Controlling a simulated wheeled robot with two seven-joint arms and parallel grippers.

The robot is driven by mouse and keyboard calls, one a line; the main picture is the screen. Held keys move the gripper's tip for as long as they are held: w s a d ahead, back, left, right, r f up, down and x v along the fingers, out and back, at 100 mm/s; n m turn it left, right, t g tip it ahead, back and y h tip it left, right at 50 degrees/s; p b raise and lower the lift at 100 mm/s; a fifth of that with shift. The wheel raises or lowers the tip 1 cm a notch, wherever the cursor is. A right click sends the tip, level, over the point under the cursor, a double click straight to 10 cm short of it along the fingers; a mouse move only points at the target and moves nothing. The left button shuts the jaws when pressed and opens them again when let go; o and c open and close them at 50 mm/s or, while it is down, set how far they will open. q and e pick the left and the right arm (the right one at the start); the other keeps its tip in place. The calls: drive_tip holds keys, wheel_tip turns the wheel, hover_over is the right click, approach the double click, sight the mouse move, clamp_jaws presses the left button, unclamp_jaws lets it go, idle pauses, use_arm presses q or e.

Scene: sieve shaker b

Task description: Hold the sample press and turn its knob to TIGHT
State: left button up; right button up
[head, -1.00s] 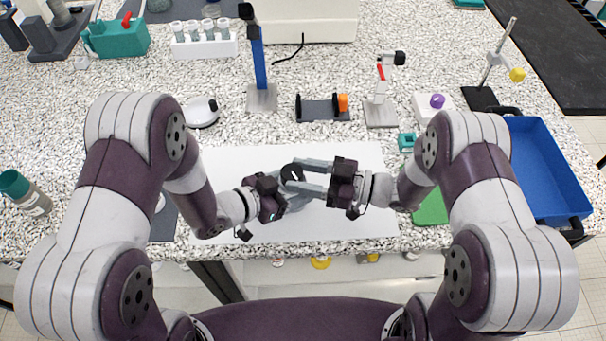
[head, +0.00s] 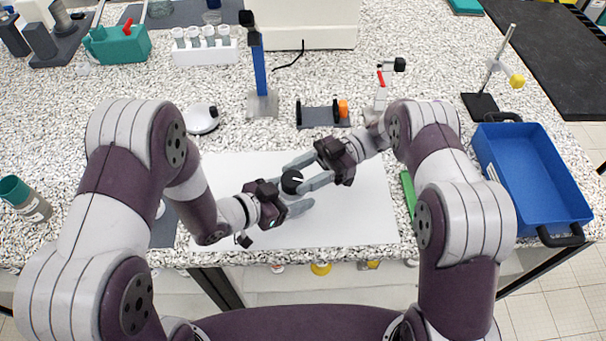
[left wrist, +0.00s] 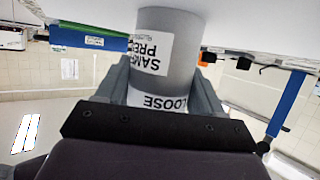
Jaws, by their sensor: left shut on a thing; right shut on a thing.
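The sample press (left wrist: 168,50) is a grey cylinder in the left wrist view, with white labels reading "SAMPLE PRESS" and "LOOSE". It stands between the fingers of my left gripper (left wrist: 150,95), which is shut on it. In the head view my left gripper (head: 293,200) comes in from the left, low around the press. The black knob (head: 292,181) with a white pointer line tops the press. My right gripper (head: 303,174) reaches in from the upper right and is shut on the knob. The fingers hide most of the press body in the head view. TIGHT is not readable.
The press is over a white mat (head: 350,215) on the speckled bench. A blue tray (head: 535,175) stands at right, a green item (head: 408,193) beside the mat. A blue stand (head: 260,75), a dark rack (head: 320,115) and a white tube rack (head: 205,50) stand behind.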

drive_tip(key=shift+n+g+h, duration=0.4)
drive_tip(key=shift+g, duration=0.1)
drive_tip(key=o, duration=0.8)
drive_tip(key=v, duration=0.7)
drive_tip(key=shift+w+d, duration=0.2)
